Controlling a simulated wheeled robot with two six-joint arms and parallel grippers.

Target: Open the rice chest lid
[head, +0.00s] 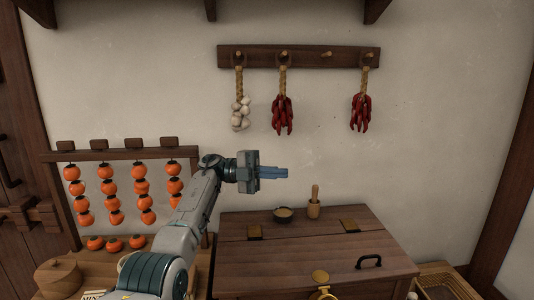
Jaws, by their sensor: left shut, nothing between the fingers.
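The rice chest (235,280) is a dark wooden box at the lower middle of the head view. Its lid (300,248) lies flat and closed, with a black handle (369,261) at the right and a round brass fitting (320,276) at the front edge. My left gripper (287,173) is shut and empty, in the air above the back left of the lid, apart from it. It points to the right. My right gripper is not in view.
A small bowl (283,214) and a mortar with a pestle (314,207) stand at the chest's back. Persimmons hang on a rack (120,154) at left, beside my left arm. A round wooden box (57,277) is at lower left. A wicker basket (445,282) is at right.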

